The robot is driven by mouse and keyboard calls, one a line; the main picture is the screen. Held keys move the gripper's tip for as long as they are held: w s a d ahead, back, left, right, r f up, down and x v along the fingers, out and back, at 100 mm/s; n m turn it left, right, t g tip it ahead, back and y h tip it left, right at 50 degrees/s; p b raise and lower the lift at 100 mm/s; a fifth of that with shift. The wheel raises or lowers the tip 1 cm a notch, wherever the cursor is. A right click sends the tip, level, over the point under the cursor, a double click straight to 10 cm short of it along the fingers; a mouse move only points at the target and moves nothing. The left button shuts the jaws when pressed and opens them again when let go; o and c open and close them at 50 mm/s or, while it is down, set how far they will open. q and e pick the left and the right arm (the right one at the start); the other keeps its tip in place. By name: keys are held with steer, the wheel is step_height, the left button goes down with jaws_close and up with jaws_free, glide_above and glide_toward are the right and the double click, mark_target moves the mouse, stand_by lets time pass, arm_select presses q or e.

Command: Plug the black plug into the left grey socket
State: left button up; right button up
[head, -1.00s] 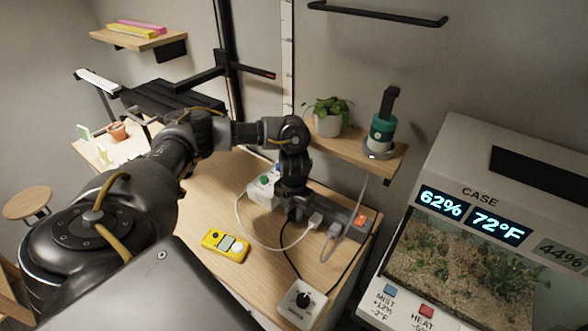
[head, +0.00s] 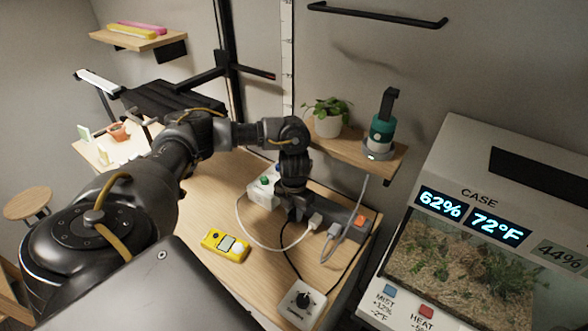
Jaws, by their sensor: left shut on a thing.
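My left gripper (head: 293,207) points down at the left part of the grey power strip (head: 345,217) on the wooden desk. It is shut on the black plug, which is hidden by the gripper. A black cable (head: 284,250) runs from under the gripper to a white box with a black dial (head: 302,300). The gripper covers the left socket, so I cannot tell whether the plug is above it or in it. A white plug (head: 315,220) and a grey plug (head: 334,231) sit in the strip to the right. My right gripper is out of view.
An orange switch (head: 360,221) is at the strip's right end. A white box with a green button (head: 262,192) stands left of the gripper. A yellow meter (head: 226,246) lies in front. A shelf (head: 350,152) with a plant is behind; a terrarium case (head: 465,255) stands right.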

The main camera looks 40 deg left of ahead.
arm_select(q)
steer(key=shift+w, duration=0.75)
stand_by(0.6)
steer(key=o, duration=1.1)
